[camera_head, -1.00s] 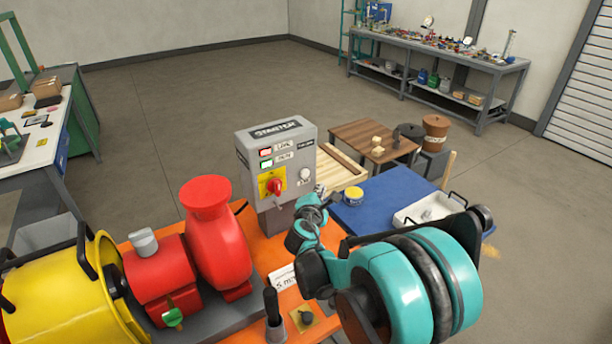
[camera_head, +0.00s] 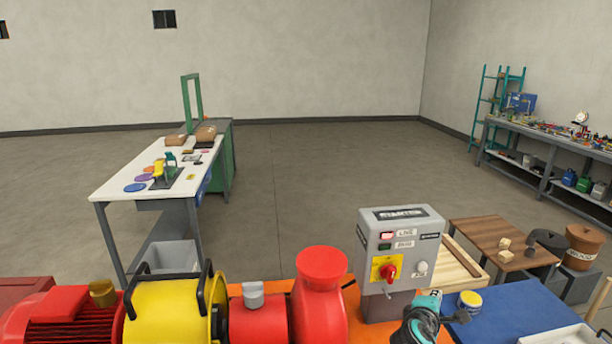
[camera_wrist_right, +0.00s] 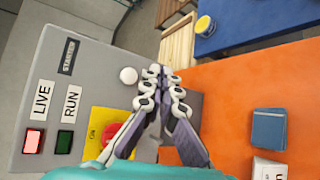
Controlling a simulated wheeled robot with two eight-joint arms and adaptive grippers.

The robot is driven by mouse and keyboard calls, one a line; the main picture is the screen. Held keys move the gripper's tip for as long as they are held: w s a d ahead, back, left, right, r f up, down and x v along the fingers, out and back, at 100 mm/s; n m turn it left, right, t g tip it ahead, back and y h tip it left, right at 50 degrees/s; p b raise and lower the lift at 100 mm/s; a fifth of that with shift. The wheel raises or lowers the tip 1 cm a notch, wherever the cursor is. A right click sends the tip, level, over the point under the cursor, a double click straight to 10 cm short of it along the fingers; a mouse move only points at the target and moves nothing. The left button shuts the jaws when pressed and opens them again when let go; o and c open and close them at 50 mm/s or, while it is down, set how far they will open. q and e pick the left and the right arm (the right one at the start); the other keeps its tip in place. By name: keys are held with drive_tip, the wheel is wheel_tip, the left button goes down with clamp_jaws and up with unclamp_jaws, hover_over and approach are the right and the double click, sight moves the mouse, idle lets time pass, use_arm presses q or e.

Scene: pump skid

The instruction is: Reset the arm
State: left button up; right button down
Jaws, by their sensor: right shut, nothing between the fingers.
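The grey starter box (camera_head: 401,221) stands right of the pump in the head view. Its red LIVE lamp (camera_head: 386,235) is lit and its green RUN lamp (camera_head: 384,247) is dark. A red rotary switch (camera_head: 389,271) sits on a yellow plate; its exact angle is hard to tell. My right gripper (camera_head: 434,298) is at the lower right of the box, with only part of it showing. In the right wrist view the fingers (camera_wrist_right: 160,72) are together and empty, in front of the box and partly covering the switch (camera_wrist_right: 117,139). My left gripper is out of view.
The red pump (camera_head: 320,295) and yellow guard (camera_head: 172,312) stand left of the box. A blue surface (camera_head: 510,325) with a yellow tin (camera_head: 470,301) lies to the right. A white workbench (camera_head: 120,185) stands at the back left, with open floor beyond.

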drive_tip(key=s+a+f+m+g+y, duration=0.1)
drive_tip(key=s+a+m+y, duration=0.3)
drive_tip(key=s+a, duration=0.5)
drive_tip(key=s+a+f+m+g+y, duration=0.2)
drive_tip(key=s+a+f+m+y, duration=0.2)
drive_tip(key=s+a+m, duration=0.5)
drive_tip(key=s+a, duration=0.1)
drive_tip(key=s, duration=0.4)
drive_tip(key=shift+s+f+g+y, duration=0.3)
drive_tip(key=shift+f+y, duration=0.05)
drive_tip(key=shift+y, duration=0.05)
